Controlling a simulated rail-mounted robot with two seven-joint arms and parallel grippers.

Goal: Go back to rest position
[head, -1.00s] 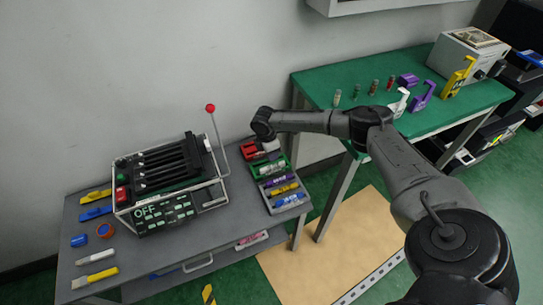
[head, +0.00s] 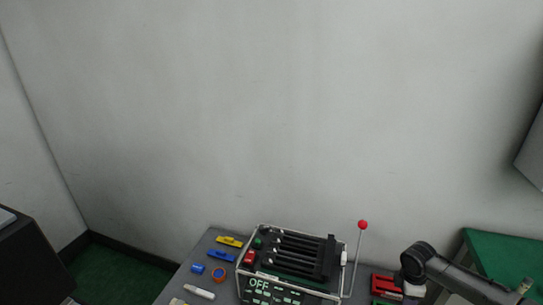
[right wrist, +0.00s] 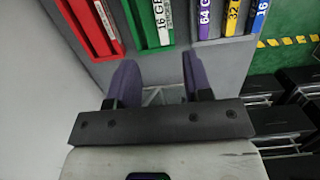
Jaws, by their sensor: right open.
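My right gripper (right wrist: 161,82) is open in the right wrist view, with its two purple fingers apart and nothing between them. In the head view my right arm comes in from the lower right and its wrist hangs over the bench's right side; the fingers cannot be made out there. The lever fixture (head: 290,262) stands on the grey bench and its display reads OFF. Its lever with a red ball (head: 362,225) stands up at its right side, apart from my right wrist. My left gripper is not in view.
In the right wrist view, a red bin (right wrist: 97,25), a green bin (right wrist: 137,22) and labelled sticks (right wrist: 203,18) lie beyond the fingers. Blue and yellow pieces (head: 229,241) lie left of the fixture. A green table (head: 500,250) stands at right. Bare wall fills most of the head view.

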